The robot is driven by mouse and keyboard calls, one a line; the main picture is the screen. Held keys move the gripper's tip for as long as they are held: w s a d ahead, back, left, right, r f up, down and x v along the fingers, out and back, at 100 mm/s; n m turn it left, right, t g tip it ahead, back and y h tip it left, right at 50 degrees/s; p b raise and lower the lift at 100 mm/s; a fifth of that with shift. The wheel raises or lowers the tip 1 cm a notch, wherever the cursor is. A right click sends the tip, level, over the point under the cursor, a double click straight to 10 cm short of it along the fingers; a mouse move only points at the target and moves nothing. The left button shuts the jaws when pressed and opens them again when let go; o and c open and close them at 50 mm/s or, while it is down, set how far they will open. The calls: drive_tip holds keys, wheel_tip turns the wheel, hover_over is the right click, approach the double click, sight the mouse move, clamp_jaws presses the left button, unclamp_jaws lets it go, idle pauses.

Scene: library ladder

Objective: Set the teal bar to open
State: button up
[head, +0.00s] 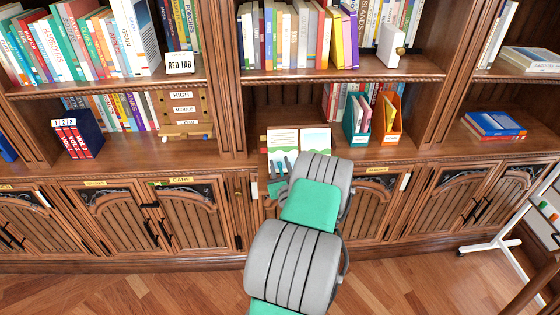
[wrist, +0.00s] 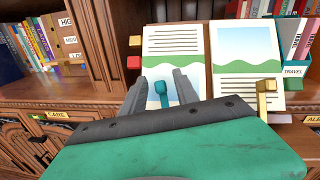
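An open book (wrist: 178,42) with green bands and printed lines stands upright on the shelf ledge; it also shows in the head view (head: 283,139). The teal bar (wrist: 162,88) shows in the wrist view in front of the book's left page, as a short upright piece with a rounded top. My gripper (wrist: 160,80) is open, with one grey finger on each side of the teal bar. Whether either finger touches it I cannot tell. The bar's lower part is hidden behind my gripper body. In the head view my arm covers much of this spot.
A brass bar (wrist: 266,97) stands at the book's right page. Red (wrist: 134,62) and orange tabs sit at its left edge. Teal (head: 356,128) and orange (head: 389,120) file holders stand to the right. A white stand (head: 510,220) is at far right. Floor at left is clear.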

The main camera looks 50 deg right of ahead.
drive_tip(key=shift+w+d, duration=0.2)
drive_tip(key=shift+c, duration=0.5)
clamp_jaws()
drive_tip(key=shift+d, duration=0.1)
